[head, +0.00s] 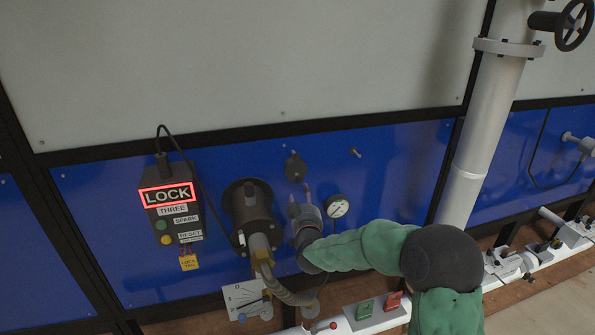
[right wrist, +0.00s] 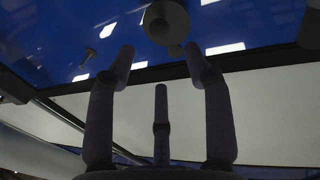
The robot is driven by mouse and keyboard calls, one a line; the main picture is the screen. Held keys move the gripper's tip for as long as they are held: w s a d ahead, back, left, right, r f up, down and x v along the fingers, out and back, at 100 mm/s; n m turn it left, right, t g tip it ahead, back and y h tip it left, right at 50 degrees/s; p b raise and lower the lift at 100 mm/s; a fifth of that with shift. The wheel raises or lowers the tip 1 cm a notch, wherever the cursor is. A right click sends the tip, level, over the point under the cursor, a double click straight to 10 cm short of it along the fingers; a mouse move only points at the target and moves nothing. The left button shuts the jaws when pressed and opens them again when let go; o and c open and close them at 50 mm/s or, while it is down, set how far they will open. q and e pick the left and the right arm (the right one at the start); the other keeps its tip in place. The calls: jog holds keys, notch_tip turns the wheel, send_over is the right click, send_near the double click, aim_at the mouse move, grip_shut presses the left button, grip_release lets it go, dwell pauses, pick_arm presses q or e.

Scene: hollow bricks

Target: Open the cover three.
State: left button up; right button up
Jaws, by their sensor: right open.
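A black control box (head: 172,205) on the blue panel reads LOCK in red light, with a label THREE under it. Right of it is a large dark round socket (head: 248,198) with a grey plug and hose at its lower end. A small dark round cap (head: 295,167) sits on the panel further right; it also shows in the right wrist view (right wrist: 166,20). I cannot tell which part is cover three. My right gripper (head: 300,191) is open and empty just below the small cap, apart from it; its fingers show in the right wrist view (right wrist: 159,58). My left gripper is out of view.
A round gauge (head: 337,206) is close right of my right gripper. A small peg (head: 355,152) sticks out of the panel. A white pipe (head: 485,130) stands at the right. Green (head: 364,309) and red (head: 393,301) switches sit on the rail below.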

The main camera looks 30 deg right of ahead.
aim_at(300, 180)
jog(key=x, duration=1)
jog(key=shift+w+d, duration=0.15)
jog(key=shift+w, duration=0.1)
grip_shut()
jog(key=shift+r, duration=0.1)
